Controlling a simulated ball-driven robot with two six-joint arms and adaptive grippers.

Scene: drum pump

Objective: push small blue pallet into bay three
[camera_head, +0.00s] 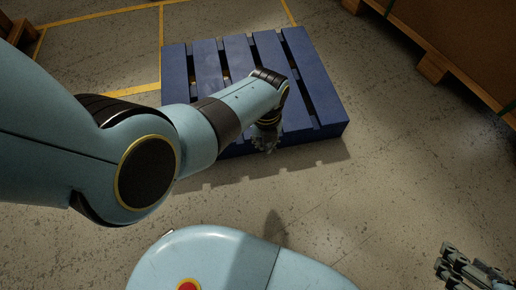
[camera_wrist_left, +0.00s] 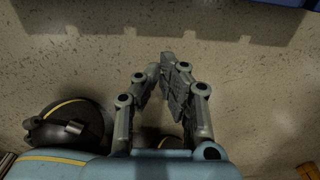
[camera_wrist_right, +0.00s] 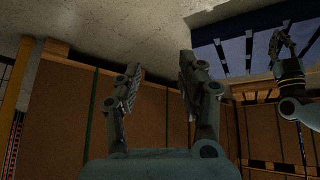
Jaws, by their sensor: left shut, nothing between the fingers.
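The small blue pallet (camera_head: 296,52) lies flat on the concrete floor in the head view. Its upper left part reaches over a yellow floor line. My left gripper (camera_head: 267,146) is at the pallet's near edge, pointing down, shut and empty. In the left wrist view its fingertips (camera_wrist_left: 162,68) are close together over bare floor, and the pallet's blue edge (camera_wrist_left: 270,3) shows at the top. I cannot tell whether the arm touches the pallet. My right gripper (camera_head: 468,266) is at the lower right, away from the pallet; the right wrist view shows its fingers (camera_wrist_right: 160,66) apart and empty. No bay number is readable.
Yellow lines (camera_head: 161,42) mark floor areas at the upper left. A large brown box (camera_head: 465,35) on a wooden pallet stands at the upper right. A wooden pallet (camera_head: 18,32) is at the far left corner. Floor right of the blue pallet (camera_head: 400,135) is clear.

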